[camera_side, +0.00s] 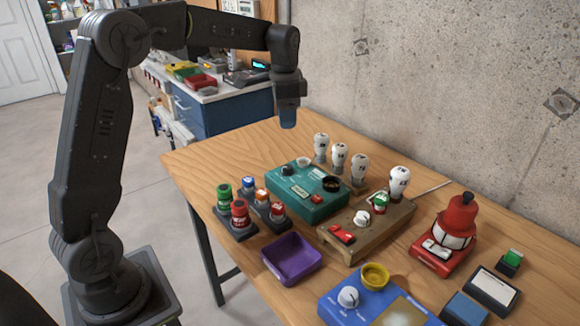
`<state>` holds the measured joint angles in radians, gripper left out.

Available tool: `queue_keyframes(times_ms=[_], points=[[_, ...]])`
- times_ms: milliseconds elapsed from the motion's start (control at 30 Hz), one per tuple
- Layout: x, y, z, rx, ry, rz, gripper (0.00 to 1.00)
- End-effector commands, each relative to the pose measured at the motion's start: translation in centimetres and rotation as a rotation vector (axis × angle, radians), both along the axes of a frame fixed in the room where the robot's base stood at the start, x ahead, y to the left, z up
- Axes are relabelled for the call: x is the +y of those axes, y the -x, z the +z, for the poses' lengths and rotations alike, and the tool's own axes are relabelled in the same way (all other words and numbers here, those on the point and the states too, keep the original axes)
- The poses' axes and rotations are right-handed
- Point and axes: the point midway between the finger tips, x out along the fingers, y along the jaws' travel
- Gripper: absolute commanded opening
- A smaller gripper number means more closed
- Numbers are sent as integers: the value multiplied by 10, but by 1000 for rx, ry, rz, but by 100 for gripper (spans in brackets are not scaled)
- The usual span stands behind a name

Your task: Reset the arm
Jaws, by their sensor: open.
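My gripper (288,112) hangs at the end of my arm, pointing down, above the back left part of the wooden table (205,160). It is open, with nothing seen in it. It is well apart from the objects on the table. The nearest are the teal panel box (318,205) and the row of white bulbs (321,147), to its lower right. The gap between the fingers is hard to see from this side.
A wooden stand (345,240), purple tray (291,258), blue panel (348,298) and red beacon (458,222) stand on the table. Red and green jars (240,214) stand at the left. A concrete wall (450,80) rises behind. The table's back left corner is clear.

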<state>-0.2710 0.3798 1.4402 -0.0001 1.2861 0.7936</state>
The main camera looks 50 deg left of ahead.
Motion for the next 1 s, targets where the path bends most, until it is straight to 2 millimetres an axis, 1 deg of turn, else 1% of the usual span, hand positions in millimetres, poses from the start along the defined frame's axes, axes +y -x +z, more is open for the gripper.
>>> queue_keyframes(times_ms=[33, 100, 167, 200, 267, 300, 467, 500, 600, 700, 800, 900, 1000], points=[[-10, 12, 12, -26, -5, 19, 44], [-26, 32, 25, -65, -10, 60, 44], [-40, 52, 35, -101, -10, 100, 44], [-48, 65, 40, -125, -10, 127, 44], [-61, 86, 46, -162, -6, 168, 44], [-68, 100, 49, -186, -2, 194, 44], [-95, 158, 51, -284, 29, 301, 44], [-101, 173, 48, -306, 40, 327, 44], [-112, 206, 39, -360, 71, 388, 44], [-120, 232, 28, -402, 101, 440, 44], [-124, 249, 18, -430, 127, 477, 44], [-126, 258, 12, -446, 141, 499, 44], [-127, 261, 9, -450, 147, 507, 44]])
